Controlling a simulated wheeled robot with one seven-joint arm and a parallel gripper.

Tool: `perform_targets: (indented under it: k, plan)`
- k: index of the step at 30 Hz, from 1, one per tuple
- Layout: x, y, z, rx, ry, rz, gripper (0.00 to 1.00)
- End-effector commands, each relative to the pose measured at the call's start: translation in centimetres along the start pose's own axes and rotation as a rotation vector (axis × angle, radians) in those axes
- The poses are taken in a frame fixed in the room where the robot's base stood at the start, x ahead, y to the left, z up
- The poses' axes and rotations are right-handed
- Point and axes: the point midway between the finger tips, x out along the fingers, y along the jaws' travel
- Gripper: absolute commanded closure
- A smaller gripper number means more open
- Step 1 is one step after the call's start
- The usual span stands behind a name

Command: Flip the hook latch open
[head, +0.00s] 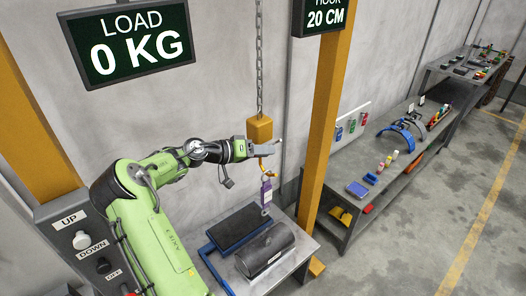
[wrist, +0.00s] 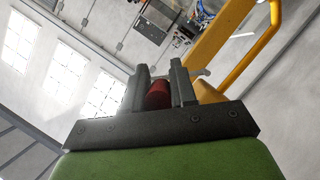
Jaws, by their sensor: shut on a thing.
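The orange hook block (head: 260,129) hangs on a chain in the head view, with the hook (head: 265,166) below it. A purple-grey piece (head: 266,193) hangs upright from the hook. My gripper (head: 262,149) is at the hook, just under the block, and hides part of it. In the wrist view my gripper (wrist: 160,80) is shut on a dark red rounded piece (wrist: 158,96). It looks like part of the hook latch, but the latch's angle cannot be made out. The yellow block (wrist: 207,92) shows just right of the fingers.
Below the hook, a bench (head: 308,243) holds a dark cylinder (head: 265,249) and a dark flat plate (head: 240,227). A yellow post (head: 325,120) stands close to the right. A signboard (head: 128,43) reads 0 KG. A control panel (head: 88,245) is at the lower left.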

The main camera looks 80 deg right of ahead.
Motion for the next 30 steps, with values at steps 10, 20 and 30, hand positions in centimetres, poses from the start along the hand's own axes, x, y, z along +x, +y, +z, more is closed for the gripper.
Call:
perform_targets:
  k: [10,20,30]
  plan:
    - [0.0,0.1,-0.1,0.003,0.004,0.000,0.52]
    - [-2.7,-0.2,0.0,0.003,0.006,-0.005,0.52]
    - [-10.9,-0.1,-0.1,0.003,0.007,-0.002,0.52]
